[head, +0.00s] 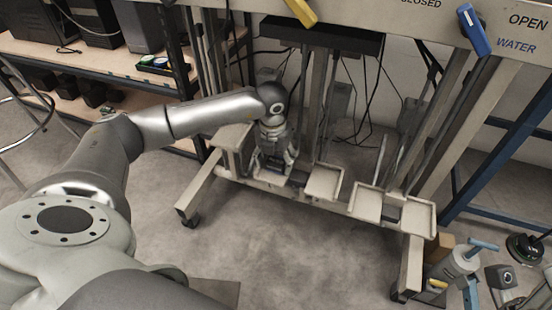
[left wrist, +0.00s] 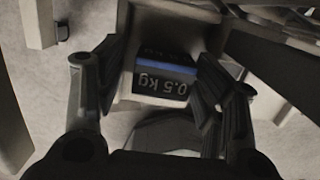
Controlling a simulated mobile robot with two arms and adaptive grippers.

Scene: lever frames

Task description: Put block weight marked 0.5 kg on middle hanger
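The block weight (left wrist: 165,80) is dark with a blue band and a label reading 0.5 kg, upside down in the left wrist view. It sits over a pale tray, between the fingers of my left gripper (left wrist: 160,75). The fingers lie close to its sides; whether both press on it is not clear. In the head view my left gripper (head: 273,163) points down at a pale hanger tray (head: 268,178) on the rack's lower bar. Another pale hanger tray (head: 323,183) stands just to its right. My right gripper is not in view.
More pale trays stand on the rack at left (head: 233,138) and right (head: 367,203). The rack has upright posts behind, and yellow (head: 300,12) and blue (head: 473,30) levers above. A grey cylinder with blue handles (head: 455,268) stands at lower right. The floor in front is clear.

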